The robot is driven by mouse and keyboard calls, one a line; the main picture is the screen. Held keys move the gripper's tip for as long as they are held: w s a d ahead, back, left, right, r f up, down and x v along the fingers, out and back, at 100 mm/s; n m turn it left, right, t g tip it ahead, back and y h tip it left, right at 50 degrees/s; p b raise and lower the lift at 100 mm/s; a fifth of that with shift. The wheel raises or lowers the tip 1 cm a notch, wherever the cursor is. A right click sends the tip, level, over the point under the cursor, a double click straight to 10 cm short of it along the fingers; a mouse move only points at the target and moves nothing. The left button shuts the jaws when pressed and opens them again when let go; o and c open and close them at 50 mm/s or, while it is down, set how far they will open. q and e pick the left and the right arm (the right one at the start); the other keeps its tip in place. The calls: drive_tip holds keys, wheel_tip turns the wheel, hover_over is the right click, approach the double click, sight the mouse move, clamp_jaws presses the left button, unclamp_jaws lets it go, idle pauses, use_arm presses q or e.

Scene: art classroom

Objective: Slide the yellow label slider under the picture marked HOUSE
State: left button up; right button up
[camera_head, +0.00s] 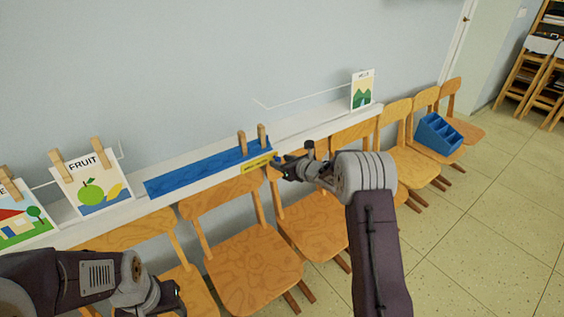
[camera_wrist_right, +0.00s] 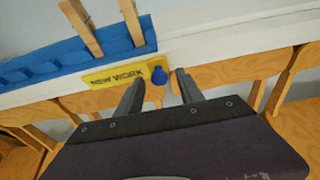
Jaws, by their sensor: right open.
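The yellow label slider (camera_head: 257,163), reading NEW WORK in the right wrist view (camera_wrist_right: 112,76), sits on the white ledge's front edge below the right end of the blue strip. A round blue knob (camera_wrist_right: 158,75) is at its right end. My right gripper (camera_head: 279,165) is open, its fingertips on either side of the knob in the right wrist view (camera_wrist_right: 158,83); I cannot tell whether they touch it. The picture with a red-roofed house (camera_head: 14,226) is at the far left, cut by the frame; only a final E of its title shows. My left gripper (camera_head: 177,292) is low at left.
The FRUIT picture (camera_head: 90,190) hangs between the house picture and the blue strip (camera_head: 190,174). Another landscape picture (camera_head: 362,92) stands at right. Wooden chairs (camera_head: 250,265) line the wall below the ledge (camera_head: 315,125). A blue box (camera_head: 437,135) rests on one chair.

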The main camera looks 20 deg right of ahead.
clamp_jaws()
idle(1.4)
